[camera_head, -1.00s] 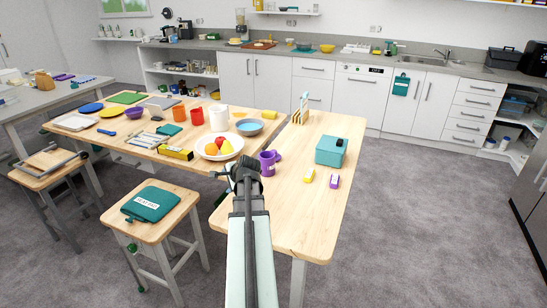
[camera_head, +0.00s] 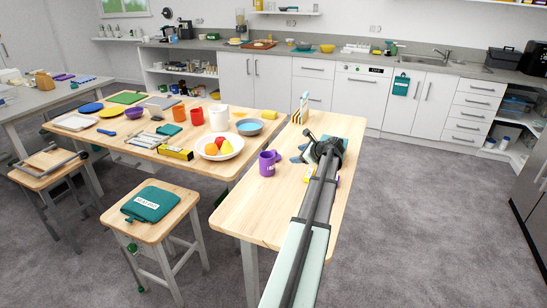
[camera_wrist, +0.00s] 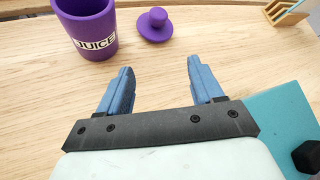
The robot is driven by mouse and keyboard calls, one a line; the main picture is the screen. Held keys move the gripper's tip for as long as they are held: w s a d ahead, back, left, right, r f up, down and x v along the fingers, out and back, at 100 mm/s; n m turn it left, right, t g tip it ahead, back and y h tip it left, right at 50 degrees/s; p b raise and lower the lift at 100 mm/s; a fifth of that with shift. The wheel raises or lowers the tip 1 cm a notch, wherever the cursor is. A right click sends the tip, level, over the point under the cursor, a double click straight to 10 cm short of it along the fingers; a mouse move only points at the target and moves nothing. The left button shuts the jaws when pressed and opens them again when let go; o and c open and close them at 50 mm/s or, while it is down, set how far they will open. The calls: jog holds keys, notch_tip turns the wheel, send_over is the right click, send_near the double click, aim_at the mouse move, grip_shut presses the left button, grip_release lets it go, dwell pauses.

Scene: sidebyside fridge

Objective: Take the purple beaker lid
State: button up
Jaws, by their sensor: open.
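The purple beaker lid (camera_wrist: 155,26), a flat disc with a round knob, lies on the wooden table in the wrist view. It is beyond my fingertips, roughly in line with the gap between them. The purple beaker (camera_wrist: 85,25), labelled JUICE, stands to its left; it also shows in the head view (camera_head: 267,164). A purple patch at the beaker's right edge there may be the lid; I cannot tell. My gripper (camera_wrist: 160,66) is open and empty, with blue fingers; in the head view (camera_head: 300,153) it is right of the beaker.
A teal box (camera_wrist: 285,115) is close to the right of my gripper, mostly hidden by my arm in the head view. A wooden holder (camera_wrist: 285,12) stands at the far right. A white fruit bowl (camera_head: 232,153) is left of the beaker.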

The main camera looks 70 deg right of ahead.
aim_at(275, 151)
jog(key=shift+w+d+f+m+t, duration=0.3)
jog(key=shift+w+d+m+t, duration=0.4)
jog(key=shift+m, duration=0.4)
jog(key=shift+w+d+m+t+y, duration=0.3)
jog(key=shift+w+m+t, duration=0.1)
jog(key=shift+m, duration=0.3)
jog(key=x, duration=0.8)
jog(key=shift+w, duration=0.15)
jog(key=shift+x, duration=2.75)
jog(key=shift+w+a+r, duration=0.1)
jog(key=shift+a+r, duration=0.05)
jog(key=shift+r, duration=0.05)
jog(key=c, duration=1.1)
